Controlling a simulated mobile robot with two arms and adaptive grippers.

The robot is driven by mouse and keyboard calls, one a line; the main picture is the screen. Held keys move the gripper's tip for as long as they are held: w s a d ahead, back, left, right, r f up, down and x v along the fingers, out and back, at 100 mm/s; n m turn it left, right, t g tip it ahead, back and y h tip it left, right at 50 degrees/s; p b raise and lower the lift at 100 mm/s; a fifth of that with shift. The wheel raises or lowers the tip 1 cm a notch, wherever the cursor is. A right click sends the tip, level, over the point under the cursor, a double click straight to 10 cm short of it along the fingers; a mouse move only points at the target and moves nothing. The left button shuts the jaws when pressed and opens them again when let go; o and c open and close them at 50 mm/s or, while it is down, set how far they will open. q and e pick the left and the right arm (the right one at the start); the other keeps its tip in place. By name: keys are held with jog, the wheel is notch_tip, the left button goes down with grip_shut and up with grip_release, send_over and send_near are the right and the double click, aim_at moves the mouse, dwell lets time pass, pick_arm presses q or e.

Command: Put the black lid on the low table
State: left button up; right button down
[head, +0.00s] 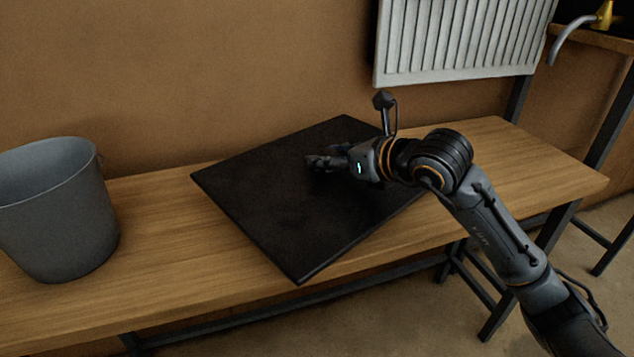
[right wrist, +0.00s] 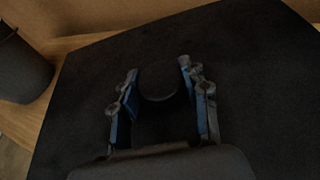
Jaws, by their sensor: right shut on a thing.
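The black lid (head: 272,212) is a large, flat, dark square panel over the middle of the wooden table (head: 160,240). Its near corner reaches about the table's front edge. I cannot tell whether it rests on the top or is just above it. My right gripper (head: 318,163) is at the middle of the lid. In the right wrist view my right gripper (right wrist: 158,74) has its fingers on both sides of a round dark knob (right wrist: 158,84) on the lid, shut on it. My left gripper is not in view.
A grey bucket (head: 55,225) stands on the table at the left, apart from the lid. A white radiator (head: 455,40) hangs behind at the upper right. The table's right end (head: 545,180) is bare. Another table with a brass fitting (head: 604,15) is at the far right.

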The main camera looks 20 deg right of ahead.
aim_at(354, 187)
jog(key=a+f, duration=0.1)
jog(key=w+f, duration=0.1)
jog(key=shift+w+a+f, duration=0.3)
jog(key=shift+a, duration=0.05)
jog(key=shift+w+a+f+b, duration=0.15)
jog(key=shift+f+b, duration=0.35)
jog(key=shift+f, duration=1.3)
jog(key=shift+f, duration=0.1)
jog(key=c, duration=0.7)
grip_release()
jog(key=shift+f, duration=0.1)
jog(key=shift+r, duration=0.2)
jog(key=v, duration=1.2)
jog(key=shift+f, duration=0.15)
